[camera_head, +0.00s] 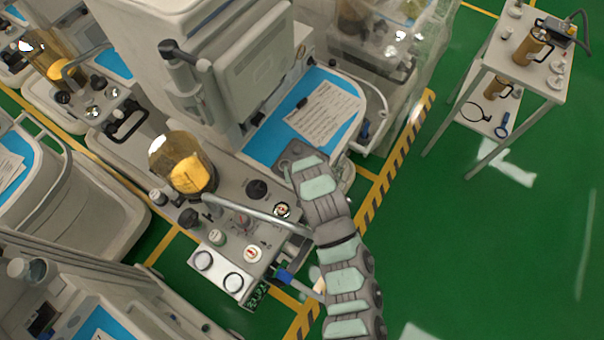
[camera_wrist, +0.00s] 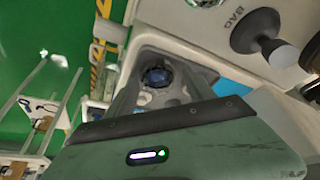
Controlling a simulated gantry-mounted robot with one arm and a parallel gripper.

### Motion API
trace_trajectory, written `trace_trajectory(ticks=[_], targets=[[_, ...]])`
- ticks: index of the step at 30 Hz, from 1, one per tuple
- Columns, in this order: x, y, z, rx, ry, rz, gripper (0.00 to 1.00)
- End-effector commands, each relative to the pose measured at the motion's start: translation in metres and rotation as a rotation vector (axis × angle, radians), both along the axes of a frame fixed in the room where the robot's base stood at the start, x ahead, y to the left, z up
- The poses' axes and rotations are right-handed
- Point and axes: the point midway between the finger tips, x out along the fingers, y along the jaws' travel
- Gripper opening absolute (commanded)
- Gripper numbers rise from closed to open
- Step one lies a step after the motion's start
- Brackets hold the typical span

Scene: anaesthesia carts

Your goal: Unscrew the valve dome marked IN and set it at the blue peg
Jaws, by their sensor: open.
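My gripper (camera_head: 299,164) is over the grey holder plate (camera_head: 291,150) at the front edge of the cart in the head view. In the wrist view, my gripper (camera_wrist: 160,80) is open, its fingers on either side of a dark blue round piece (camera_wrist: 157,76) in the grey holder. Whether this piece is the blue peg, and whether the fingers touch it, I cannot tell. A round clear-topped fitting (camera_head: 282,210) sits on the cart left of my arm; a similar one (camera_wrist: 205,2) is cut off at the wrist view's top edge. No IN mark is readable.
A black knob (camera_head: 257,190) and a glass canister with a yellow insert (camera_head: 185,165) stand on the cart. A metal tube (camera_head: 255,212) crosses towards my arm. A BAG label and dark knob (camera_wrist: 256,30) show in the wrist view.

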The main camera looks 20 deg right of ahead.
Motion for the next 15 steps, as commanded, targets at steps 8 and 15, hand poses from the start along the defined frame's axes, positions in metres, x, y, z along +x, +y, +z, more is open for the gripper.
trace_trajectory(ticks=[8, 15], targets=[[-0.009, 0.002, 0.025, -0.002, -0.006, -0.001, 0.7], [-0.023, 0.009, 0.063, 0.003, -0.006, 0.0, 0.7]])
